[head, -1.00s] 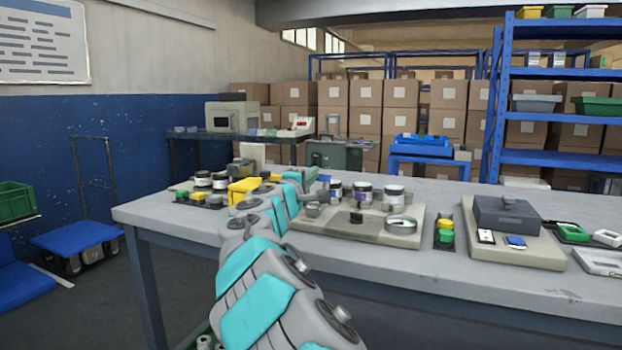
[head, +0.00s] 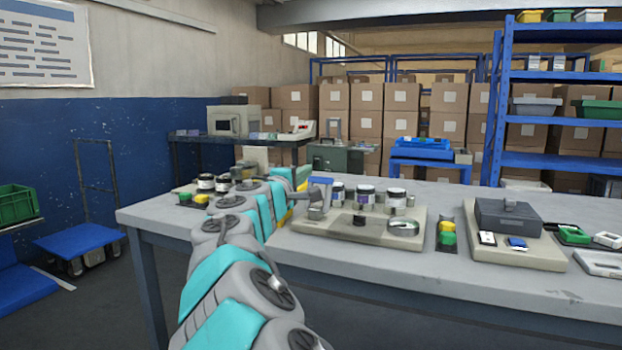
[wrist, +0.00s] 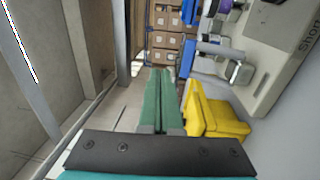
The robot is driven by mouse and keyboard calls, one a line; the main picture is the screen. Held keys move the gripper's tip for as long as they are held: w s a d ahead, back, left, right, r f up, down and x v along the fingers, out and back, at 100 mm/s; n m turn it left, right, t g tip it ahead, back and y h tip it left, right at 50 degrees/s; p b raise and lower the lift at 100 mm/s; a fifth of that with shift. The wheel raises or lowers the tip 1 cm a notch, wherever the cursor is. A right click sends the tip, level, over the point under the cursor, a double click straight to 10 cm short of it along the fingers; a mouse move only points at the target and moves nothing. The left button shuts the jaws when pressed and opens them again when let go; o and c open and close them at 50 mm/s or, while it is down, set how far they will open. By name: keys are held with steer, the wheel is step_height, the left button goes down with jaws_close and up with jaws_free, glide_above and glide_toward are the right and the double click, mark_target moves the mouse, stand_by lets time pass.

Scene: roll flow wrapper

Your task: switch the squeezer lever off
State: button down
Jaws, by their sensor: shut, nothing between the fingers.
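The machine with the squeezer has a beige base plate (head: 340,229) and stands on the grey workbench. At its left end is a blue handle, which I take for the squeezer lever (head: 320,182), above a metal part. The lever also shows in the wrist view (wrist: 215,48), which is turned sideways, with its metal end (wrist: 241,73) by the plate. My gripper (wrist: 160,72) has its green fingers shut together and empty. It is beside the lever, apart from it in the wrist view. In the head view my arm hides most of the gripper.
A yellow block (wrist: 215,118) is close beside my fingers. Several jars (head: 362,195) stand along the back of the plate, with a round metal dish (head: 403,227) at its right. A dark box (head: 508,214) is further right. The bench's front strip is clear.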

steer(key=s+a+r, duration=0.2)
steer(key=s, duration=0.4)
steer(key=shift+r, duration=0.35)
